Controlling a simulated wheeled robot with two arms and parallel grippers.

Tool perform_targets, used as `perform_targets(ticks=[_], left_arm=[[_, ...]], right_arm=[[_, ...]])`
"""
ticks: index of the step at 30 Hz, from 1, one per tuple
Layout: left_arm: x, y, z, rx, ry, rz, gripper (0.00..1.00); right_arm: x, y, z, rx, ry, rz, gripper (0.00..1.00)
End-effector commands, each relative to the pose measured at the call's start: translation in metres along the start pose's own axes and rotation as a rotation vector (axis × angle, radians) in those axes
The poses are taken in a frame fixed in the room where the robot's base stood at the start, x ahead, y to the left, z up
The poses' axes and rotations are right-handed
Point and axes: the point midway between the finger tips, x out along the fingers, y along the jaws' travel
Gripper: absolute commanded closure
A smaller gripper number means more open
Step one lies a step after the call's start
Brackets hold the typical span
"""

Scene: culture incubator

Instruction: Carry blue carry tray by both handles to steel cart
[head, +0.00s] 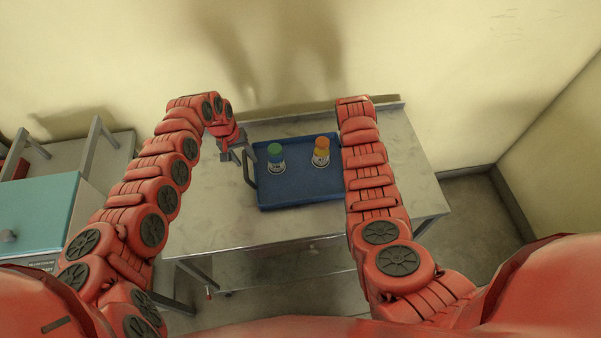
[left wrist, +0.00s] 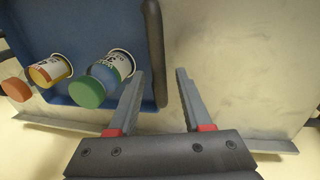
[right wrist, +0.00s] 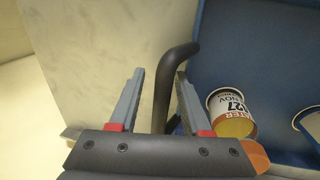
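The blue carry tray (head: 300,190) lies on a grey-topped metal stand (head: 410,185), possibly the steel cart. It holds a green-topped container (head: 275,158) and an orange-topped one (head: 321,152). My left gripper (head: 240,150) is at the tray's left side. In the left wrist view its fingers (left wrist: 159,75) are open, with the dark handle (left wrist: 154,50) between their tips. In the right wrist view my right gripper (right wrist: 160,75) is open, with the other dark handle (right wrist: 163,90) between its fingers. In the head view my right arm hides that gripper and handle.
A teal-topped box (head: 40,210) stands on a bench at the left. The wall (head: 290,50) is close behind the stand. The stand has a lower shelf (head: 290,262). Its top is bare left and right of the tray, and floor (head: 480,215) shows at the right.

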Motion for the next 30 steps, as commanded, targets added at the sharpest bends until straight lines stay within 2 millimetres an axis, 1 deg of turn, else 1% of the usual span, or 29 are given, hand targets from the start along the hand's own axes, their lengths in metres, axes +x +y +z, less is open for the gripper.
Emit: perform_targets(ticks=[4, 7, 15, 18, 21, 26, 29, 30], left_arm=[[-0.002, 0.0, 0.0, 0.0, 0.0, 0.0, 0.51], [-0.01, 0.0, 0.0, -0.001, 0.0, 0.001, 0.51], [-0.054, 0.0, -0.001, 0.0, 0.006, 0.001, 0.51], [-0.066, 0.0, -0.001, 0.0, 0.003, 0.0, 0.51], [-0.075, 0.0, 0.0, 0.0, 0.001, 0.0, 0.51], [-0.081, 0.0, 0.0, 0.0, 0.002, 0.0, 0.51], [-0.081, 0.0, 0.0, 0.0, 0.001, 0.0, 0.51], [-0.08, 0.0, 0.0, 0.0, 0.001, 0.0, 0.51]], right_arm=[[0.0, -0.001, 0.0, -0.001, 0.0, -0.001, 0.51], [0.0, -0.001, 0.0, -0.001, 0.0, -0.001, 0.51], [0.0, -0.002, 0.0, -0.002, 0.0, -0.002, 0.51], [0.0, -0.002, 0.0, -0.002, 0.0, -0.002, 0.51], [0.0, -0.002, 0.0, -0.002, 0.0, -0.002, 0.51], [-0.004, -0.001, -0.001, -0.001, 0.001, -0.002, 0.51], [-0.013, -0.001, -0.001, -0.001, 0.001, -0.001, 0.51], [-0.019, -0.001, -0.002, -0.002, 0.005, -0.001, 0.51]])
